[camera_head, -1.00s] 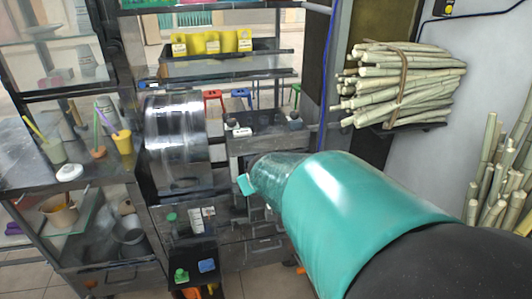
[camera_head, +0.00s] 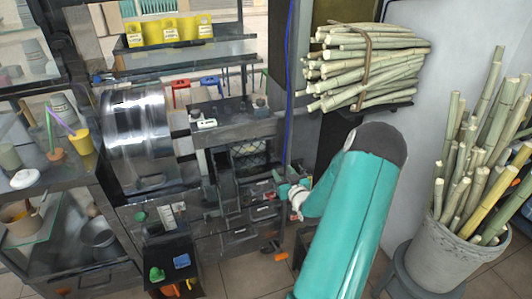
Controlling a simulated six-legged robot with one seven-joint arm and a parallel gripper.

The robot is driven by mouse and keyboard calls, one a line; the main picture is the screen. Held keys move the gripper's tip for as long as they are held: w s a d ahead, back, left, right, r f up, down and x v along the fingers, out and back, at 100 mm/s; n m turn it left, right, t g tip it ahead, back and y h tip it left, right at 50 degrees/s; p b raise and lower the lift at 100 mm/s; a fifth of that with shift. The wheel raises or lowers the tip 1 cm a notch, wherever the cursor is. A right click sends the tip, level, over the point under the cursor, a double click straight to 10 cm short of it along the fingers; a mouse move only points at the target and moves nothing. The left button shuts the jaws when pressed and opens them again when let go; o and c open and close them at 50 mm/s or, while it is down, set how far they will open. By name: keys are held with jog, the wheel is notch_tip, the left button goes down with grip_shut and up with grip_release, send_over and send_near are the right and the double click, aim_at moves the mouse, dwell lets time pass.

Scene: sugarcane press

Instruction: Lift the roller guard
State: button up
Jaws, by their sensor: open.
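The sugarcane press stands left of centre. Its shiny metal roller guard (camera_head: 137,122), a rounded drum-like cover, sits on the left of the press and looks lowered. My arm rises from the bottom right and bends back toward the press. My gripper (camera_head: 284,192) is small in the picture, to the right of the press's front and well apart from the guard. It is open and appears empty. Its fingertips are hard to make out against the machine behind.
A bundle of cut cane (camera_head: 365,65) lies on a shelf at the upper right. A grey bucket of cane (camera_head: 455,250) stands at the right. Yellow containers (camera_head: 168,30) stand on the back shelf. A side shelf with cups (camera_head: 82,140) is at the left. Some floor shows below.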

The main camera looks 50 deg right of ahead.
jog(key=s, duration=0.1)
send_near(272, 151)
jog(key=shift+h, duration=0.3)
jog(key=x, duration=0.8)
jog(key=shift+w, duration=0.15)
grip_shut()
